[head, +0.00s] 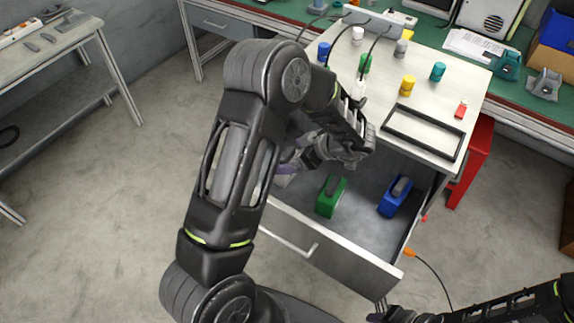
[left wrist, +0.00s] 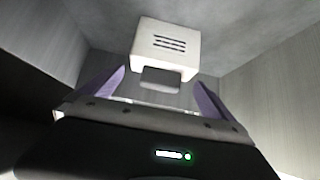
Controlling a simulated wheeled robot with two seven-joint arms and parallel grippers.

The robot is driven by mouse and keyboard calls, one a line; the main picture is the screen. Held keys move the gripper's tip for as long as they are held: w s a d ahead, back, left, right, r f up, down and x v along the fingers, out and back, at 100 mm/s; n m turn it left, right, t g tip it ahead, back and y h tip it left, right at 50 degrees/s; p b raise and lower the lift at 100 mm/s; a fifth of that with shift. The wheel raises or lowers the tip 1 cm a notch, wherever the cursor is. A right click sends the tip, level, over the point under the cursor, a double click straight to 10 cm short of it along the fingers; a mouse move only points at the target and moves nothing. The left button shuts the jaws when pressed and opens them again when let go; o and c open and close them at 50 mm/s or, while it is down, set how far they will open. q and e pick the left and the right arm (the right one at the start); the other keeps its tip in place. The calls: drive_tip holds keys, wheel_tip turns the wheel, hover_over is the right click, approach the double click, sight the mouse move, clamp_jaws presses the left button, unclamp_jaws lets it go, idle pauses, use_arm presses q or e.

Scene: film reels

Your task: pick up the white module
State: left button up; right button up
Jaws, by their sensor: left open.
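The white module (left wrist: 165,45) is a block with dark slots and a grey handle facing my gripper. In the left wrist view it stands inside the drawer, ahead of my left gripper (left wrist: 160,82). The purple fingers are spread, one on each side of the handle, with gaps visible. My right gripper (head: 381,306) is at the bottom edge, only partly in view.
A green module (head: 331,196) and a blue module (head: 395,197) stand in the drawer to the right. Above it, the worktop holds a black frame (head: 424,132), small coloured cylinders and a red piece (head: 461,110). A red cabinet (head: 473,160) stands at the right.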

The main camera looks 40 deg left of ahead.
use_arm(q)
drive_tip(key=x, duration=0.5)
drive_tip(key=shift+a+p, duration=0.2)
drive_tip(key=shift+p, duration=0.15)
drive_tip(key=shift+c, duration=0.4)
drive_tip(key=c, duration=1.4)
